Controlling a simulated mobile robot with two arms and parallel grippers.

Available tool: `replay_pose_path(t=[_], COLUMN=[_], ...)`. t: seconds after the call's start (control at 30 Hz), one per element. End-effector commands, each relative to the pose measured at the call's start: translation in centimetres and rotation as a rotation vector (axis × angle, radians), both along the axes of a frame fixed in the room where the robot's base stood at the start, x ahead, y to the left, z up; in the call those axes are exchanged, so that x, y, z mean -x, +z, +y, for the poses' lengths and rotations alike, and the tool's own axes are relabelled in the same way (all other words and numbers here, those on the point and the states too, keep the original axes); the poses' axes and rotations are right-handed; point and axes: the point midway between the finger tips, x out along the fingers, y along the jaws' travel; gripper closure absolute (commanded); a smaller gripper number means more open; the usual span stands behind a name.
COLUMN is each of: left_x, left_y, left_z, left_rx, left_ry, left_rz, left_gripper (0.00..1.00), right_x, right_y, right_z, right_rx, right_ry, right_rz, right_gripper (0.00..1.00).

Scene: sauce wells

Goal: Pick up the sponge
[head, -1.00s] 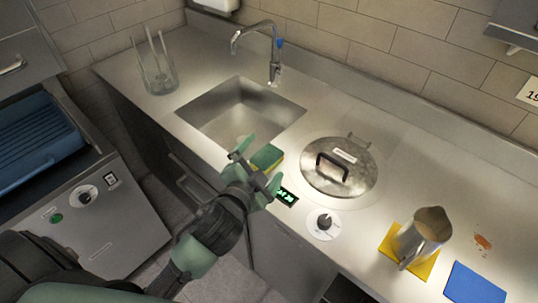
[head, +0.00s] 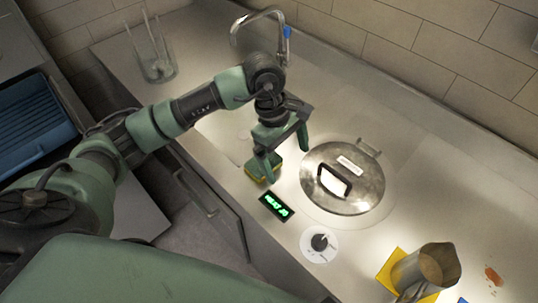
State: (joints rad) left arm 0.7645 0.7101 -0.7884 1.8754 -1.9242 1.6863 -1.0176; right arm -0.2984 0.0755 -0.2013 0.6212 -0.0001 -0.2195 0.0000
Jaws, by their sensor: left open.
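The green and yellow sponge (head: 254,171) lies on the steel counter between the sink and the round lid, partly hidden by my left gripper. My left gripper (head: 285,158) points down over it with its jaws open. One finger is in front of or against the sponge and the other is to its right, near the lid. I cannot tell whether a finger touches the sponge. My right gripper is not in view.
A round steel lid (head: 352,193) with a black handle is right of the sponge. A green-lit display (head: 277,206) and a knob (head: 319,242) are in front. A metal jug (head: 432,266) stands at the lower right. The tap (head: 285,45) and glass jar (head: 158,68) are behind.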

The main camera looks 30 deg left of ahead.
Motion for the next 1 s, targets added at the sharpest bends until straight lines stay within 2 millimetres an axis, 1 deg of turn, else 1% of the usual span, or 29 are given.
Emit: replay_pose_path(t=[0.03,0.1,0.2,0.23,0.47,0.57,0.67,0.73,0.8,0.9,1.0], left_x=[-0.5,-0.8,-1.0,-1.0,-0.8,-0.6,-0.4,-0.4,-0.5,-0.5,-0.6], left_y=[0.2,0.4,0.6,0.5,-1.8,-2.8,-4.3,-5.5,-6.3,-6.9,-7.0], left_z=[2.4,4.7,6.5,6.7,7.0,7.0,7.0,7.0,7.0,7.0,7.0], left_rx=[-0.090,-0.179,-0.246,-0.256,-0.265,-0.264,-0.262,-0.261,-0.261,-0.262,-0.261], left_ry=[-0.004,-0.009,-0.012,-0.012,-0.012,-0.010,-0.011,-0.011,-0.011,-0.011,-0.012], left_rz=[-0.006,-0.004,0.000,0.003,0.007,0.008,0.012,0.009,0.006,0.004,0.002], left_gripper=[0.00,0.00,0.00,0.00,0.00,0.00,0.00,0.00,0.00,0.00,0.00], right_x=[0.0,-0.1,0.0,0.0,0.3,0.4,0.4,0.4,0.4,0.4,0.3], right_y=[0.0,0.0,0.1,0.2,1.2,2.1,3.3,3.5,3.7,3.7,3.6], right_z=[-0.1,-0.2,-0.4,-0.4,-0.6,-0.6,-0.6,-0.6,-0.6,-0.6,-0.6], right_rx=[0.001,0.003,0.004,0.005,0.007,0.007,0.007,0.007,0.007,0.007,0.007], right_ry=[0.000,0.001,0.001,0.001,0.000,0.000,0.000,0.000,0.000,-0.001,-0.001], right_rz=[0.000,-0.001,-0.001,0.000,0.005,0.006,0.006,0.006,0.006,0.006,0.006], right_gripper=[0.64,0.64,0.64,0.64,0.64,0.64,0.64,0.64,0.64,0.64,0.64])
